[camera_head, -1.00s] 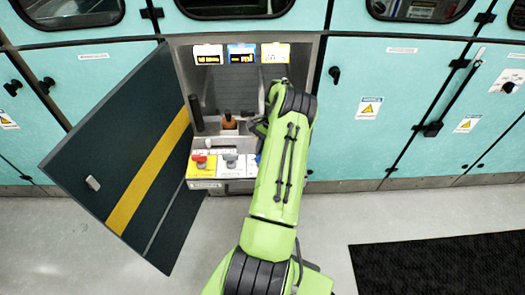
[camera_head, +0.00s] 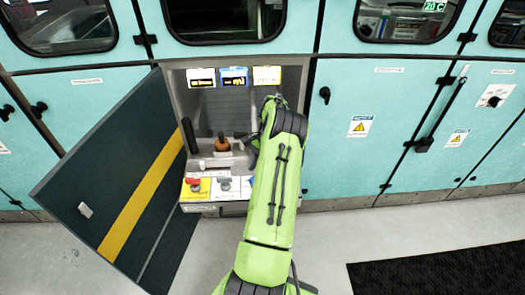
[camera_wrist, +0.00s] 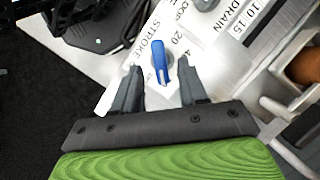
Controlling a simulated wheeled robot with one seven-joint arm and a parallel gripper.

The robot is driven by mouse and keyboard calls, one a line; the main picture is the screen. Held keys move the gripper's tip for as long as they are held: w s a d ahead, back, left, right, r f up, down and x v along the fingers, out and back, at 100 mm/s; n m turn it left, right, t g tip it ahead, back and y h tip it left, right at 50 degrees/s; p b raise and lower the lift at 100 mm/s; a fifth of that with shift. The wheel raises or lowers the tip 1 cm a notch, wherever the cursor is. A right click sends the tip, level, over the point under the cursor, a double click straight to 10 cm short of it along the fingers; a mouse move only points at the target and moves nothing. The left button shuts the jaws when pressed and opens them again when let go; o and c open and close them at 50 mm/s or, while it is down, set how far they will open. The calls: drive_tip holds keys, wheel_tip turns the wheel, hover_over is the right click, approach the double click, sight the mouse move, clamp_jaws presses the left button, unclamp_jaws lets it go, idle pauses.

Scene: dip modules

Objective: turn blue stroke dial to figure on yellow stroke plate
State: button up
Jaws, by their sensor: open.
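The blue stroke dial (camera_wrist: 161,62) shows in the wrist view as a narrow upright blue handle on a white panel lettered "STROKE", with 20 and 40 printed beside it. My gripper (camera_wrist: 159,66) is open, with one finger on each side of the dial; I cannot tell whether either finger touches it. In the head view my green arm reaches into the open cabinet and hides the dial and my fingertips. A yellow-framed plate (camera_head: 267,75) is at the top right of the cabinet opening; its figure is too small to read.
White-framed (camera_head: 201,78) and blue-framed (camera_head: 234,77) plates sit beside the yellow one. A red knob (camera_head: 193,184) and a brown-orange lever (camera_head: 222,143) stand left of my arm. The dark cabinet door (camera_head: 105,185) is open at left. A black mat (camera_head: 440,265) lies at right.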

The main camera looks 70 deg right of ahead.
drive_tip(key=p+v, duration=0.3)
drive_tip(key=v, duration=1)
drive_tip(key=shift+a, duration=0.1)
